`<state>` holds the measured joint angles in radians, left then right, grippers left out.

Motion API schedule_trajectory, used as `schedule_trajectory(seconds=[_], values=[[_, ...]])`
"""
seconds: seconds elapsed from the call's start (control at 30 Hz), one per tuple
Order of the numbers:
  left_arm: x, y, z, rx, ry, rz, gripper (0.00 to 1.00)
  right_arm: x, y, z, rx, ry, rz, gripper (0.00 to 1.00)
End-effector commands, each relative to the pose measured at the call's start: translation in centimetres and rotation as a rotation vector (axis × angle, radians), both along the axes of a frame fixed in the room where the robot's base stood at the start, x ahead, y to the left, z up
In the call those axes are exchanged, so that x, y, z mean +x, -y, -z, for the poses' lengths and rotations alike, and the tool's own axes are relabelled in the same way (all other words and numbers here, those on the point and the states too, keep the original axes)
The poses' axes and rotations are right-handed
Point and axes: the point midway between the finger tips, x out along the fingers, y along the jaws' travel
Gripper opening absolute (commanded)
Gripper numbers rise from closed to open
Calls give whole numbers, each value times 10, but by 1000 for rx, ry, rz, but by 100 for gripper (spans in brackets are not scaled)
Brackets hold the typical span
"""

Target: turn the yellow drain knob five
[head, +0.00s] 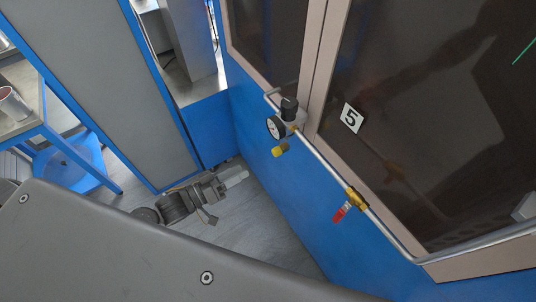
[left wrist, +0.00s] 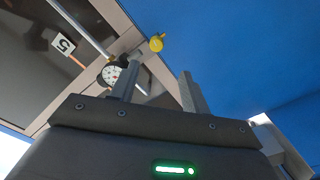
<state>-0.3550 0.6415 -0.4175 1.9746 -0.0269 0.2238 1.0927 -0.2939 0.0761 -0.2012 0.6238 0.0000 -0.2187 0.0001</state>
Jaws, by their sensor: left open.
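The yellow drain knob (head: 280,150) hangs under a regulator with a round gauge (head: 275,127), beside the label "5" (head: 351,118). My left gripper (head: 237,173) is to the left of the knob and lower in the head view, apart from it. In the left wrist view the two fingers (left wrist: 159,72) stand apart with nothing between them. The yellow knob (left wrist: 157,42) shows beyond the fingertips there, and the gauge (left wrist: 110,75) shows partly behind the left finger. My right gripper is not in view.
A grey pipe (head: 320,160) runs along the blue panel (head: 285,205) to a brass valve (head: 356,199) with a red handle (head: 341,212). A black knob (head: 289,108) tops the regulator. A blue-framed bench with a cup (head: 13,104) stands at the left. Grey floor (head: 255,225) lies below.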

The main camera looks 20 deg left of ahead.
Motion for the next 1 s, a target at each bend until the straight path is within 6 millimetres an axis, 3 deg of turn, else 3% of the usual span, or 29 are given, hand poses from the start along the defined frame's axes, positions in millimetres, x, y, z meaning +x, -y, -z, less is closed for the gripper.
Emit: schedule_trajectory(seconds=[0.1,0.27,0.7,1.0], values=[[-2,3,-6,-15,3,11,47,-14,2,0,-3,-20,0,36],[7,8,-7,-15,5,8,47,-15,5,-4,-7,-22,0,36],[65,57,-8,-12,6,6,47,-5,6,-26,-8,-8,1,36],[82,71,-5,-11,4,7,47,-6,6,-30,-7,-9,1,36]])
